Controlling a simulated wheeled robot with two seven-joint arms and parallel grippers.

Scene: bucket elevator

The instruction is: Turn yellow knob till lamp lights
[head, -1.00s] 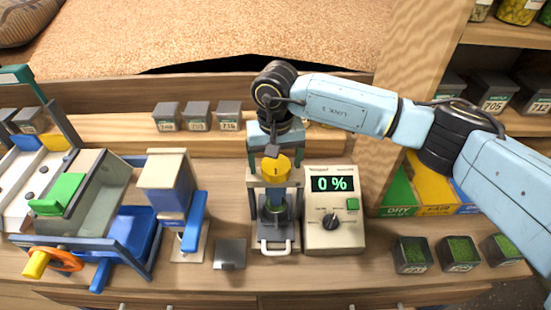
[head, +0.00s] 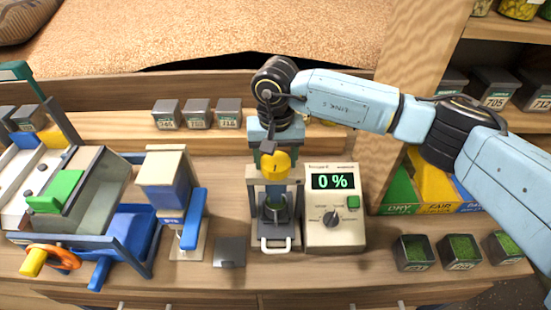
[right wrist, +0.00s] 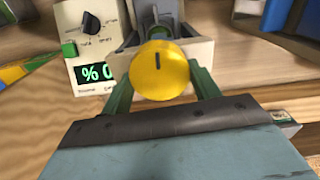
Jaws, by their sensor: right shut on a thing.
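The yellow knob (head: 276,165) sits on the front of a small upright press-like device (head: 262,182). It also shows in the right wrist view (right wrist: 160,70), with a short black mark on its face. My right gripper (right wrist: 162,88) is shut on the yellow knob, its green fingers on either side of it. In the head view the right gripper (head: 270,150) reaches the knob from above and hides its upper part. A meter (head: 335,205) beside the device reads 0 %. I cannot make out a lit lamp. My left gripper is not in view.
A blue-and-beige device (head: 170,190) with a blue lever stands left of the press, and a machine with an orange handwheel (head: 52,258) is further left. A small grey plate (head: 229,251) lies between. Several green-filled cups (head: 412,252) stand at right.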

